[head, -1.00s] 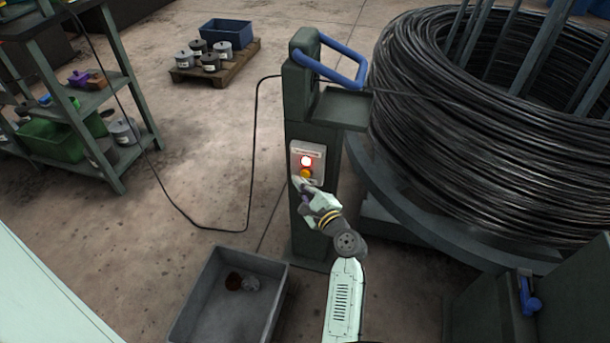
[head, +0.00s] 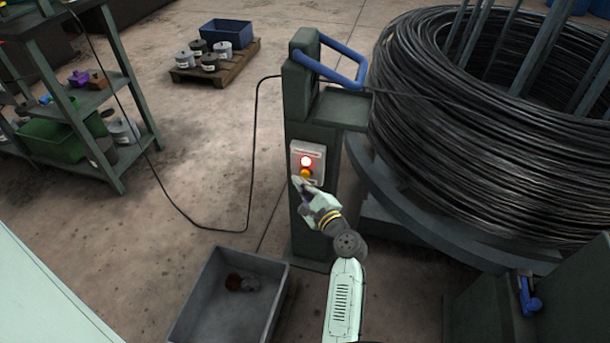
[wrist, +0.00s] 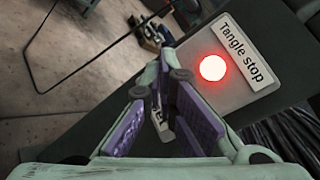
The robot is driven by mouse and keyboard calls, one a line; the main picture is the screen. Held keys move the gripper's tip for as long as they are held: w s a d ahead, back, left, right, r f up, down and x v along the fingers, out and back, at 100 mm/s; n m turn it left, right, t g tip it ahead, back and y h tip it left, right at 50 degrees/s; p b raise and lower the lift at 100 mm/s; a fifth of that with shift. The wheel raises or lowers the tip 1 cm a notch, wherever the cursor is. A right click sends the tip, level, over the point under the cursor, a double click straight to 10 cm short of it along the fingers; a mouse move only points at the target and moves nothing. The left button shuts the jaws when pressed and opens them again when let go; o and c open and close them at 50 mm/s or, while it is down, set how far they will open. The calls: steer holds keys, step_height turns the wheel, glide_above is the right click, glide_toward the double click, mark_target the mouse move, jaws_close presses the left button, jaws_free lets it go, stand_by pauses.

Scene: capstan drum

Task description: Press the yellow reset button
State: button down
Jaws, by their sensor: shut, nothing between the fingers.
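The yellow reset button (head: 305,173) sits on a pale control box (head: 319,151) on the dark green post, just below a lit red lamp (head: 306,161). My gripper (head: 297,181) is shut and empty, its tip at the lower left of the button in the head view. I cannot tell whether the tip touches the button or the box. In the wrist view the shut fingers (wrist: 168,72) with purple pads lie left of the red lamp (wrist: 213,67) and the "Tangle stop" label (wrist: 247,58). The yellow button does not show there; the fingers likely hide it.
The post (head: 303,224) carries a blue bar frame (head: 330,68) on top. A large coil of black wire (head: 440,130) stands close on the right. A grey bin (head: 212,305) is on the floor at lower left. A black cable (head: 253,150) hangs left of the post.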

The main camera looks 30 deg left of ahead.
steer(key=shift+w, duration=0.15)
steer(key=shift+w+a, duration=0.1)
steer(key=shift+w, duration=0.15)
steer(key=shift+w+a, duration=0.15)
steer(key=shift+w, duration=0.35)
stand_by(0.7)
steer(key=shift+s, duration=0.1)
steer(key=shift+s+d, duration=0.25)
steer(key=shift+s, duration=0.55)
steer(key=s, duration=0.2)
steer(key=s+d+p, duration=0.1)
steer(key=s, duration=0.2)
steer(key=shift+d+p, duration=0.15)
steer(key=shift+p, duration=0.15)
steer(key=shift+w, duration=0.1)
stand_by(0.6)
